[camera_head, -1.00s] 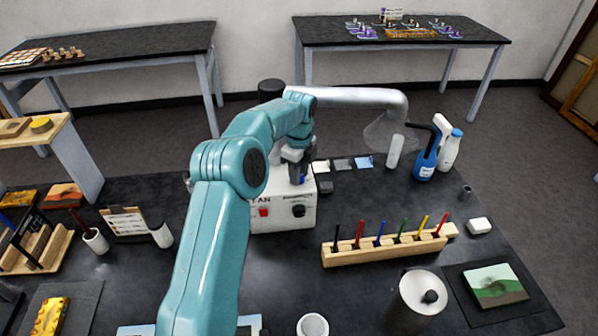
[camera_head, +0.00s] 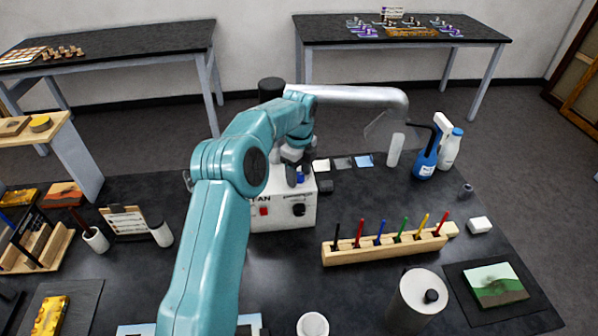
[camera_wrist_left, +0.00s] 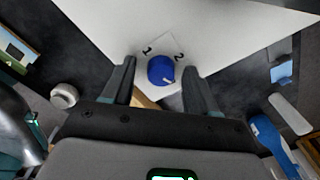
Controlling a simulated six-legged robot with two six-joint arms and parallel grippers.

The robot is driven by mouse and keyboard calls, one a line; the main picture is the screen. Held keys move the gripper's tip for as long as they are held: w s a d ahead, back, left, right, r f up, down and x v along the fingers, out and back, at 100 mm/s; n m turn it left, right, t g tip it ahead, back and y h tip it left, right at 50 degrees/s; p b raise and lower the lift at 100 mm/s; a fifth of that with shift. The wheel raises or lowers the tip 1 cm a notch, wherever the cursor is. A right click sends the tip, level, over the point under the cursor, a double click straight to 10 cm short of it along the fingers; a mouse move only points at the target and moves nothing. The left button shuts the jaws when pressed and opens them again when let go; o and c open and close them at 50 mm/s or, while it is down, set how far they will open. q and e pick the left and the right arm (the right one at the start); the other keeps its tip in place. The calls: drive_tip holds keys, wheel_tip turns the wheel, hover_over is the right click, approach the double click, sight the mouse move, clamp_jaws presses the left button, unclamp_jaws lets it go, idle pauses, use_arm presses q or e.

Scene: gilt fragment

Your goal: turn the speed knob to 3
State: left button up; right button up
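The blue speed knob (camera_head: 300,178) is on the white fan box (camera_head: 285,215), partly behind my left gripper in the head view. In the left wrist view the blue knob (camera_wrist_left: 161,69) shows from above, with a short pale mark at its lower right and small dark marks on the white surface beyond it. My left gripper (camera_head: 296,172) is at the knob. Its two dark fingers (camera_wrist_left: 160,82) are apart, one on each side of the knob, with visible gaps. My right gripper is not in view.
A wooden rack (camera_head: 385,247) of coloured sticks stands to the right. A clear duct hood (camera_head: 384,130) hangs behind.

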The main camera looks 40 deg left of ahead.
sight(298, 175)
use_arm(q)
drive_tip(key=shift+r, duration=0.15)
wheel_tip(298, 175, up, 12)
idle(0.3)
drive_tip(key=s+d+r+n+t+y+b, duration=0.1)
drive_tip(key=s+d+r+n+t+b, duration=0.15)
drive_tip(key=n, duration=0.85)
drive_tip(key=s+d+r+n+t+y+b, duration=0.15)
drive_tip(key=s+n, duration=0.25)
drive_tip(key=n, duration=0.7)
drive_tip(key=shift+h, duration=0.25)
drive_tip(key=x, duration=0.5)
drive_tip(key=p+x, duration=0.1)
drive_tip(key=x, duration=0.5)
drive_tip(key=p+x, duration=0.1)
drive_tip(key=x, duration=0.5)
drive_tip(key=shift+a+f, duration=0.15)
drive_tip(key=shift+a, duration=0.25)
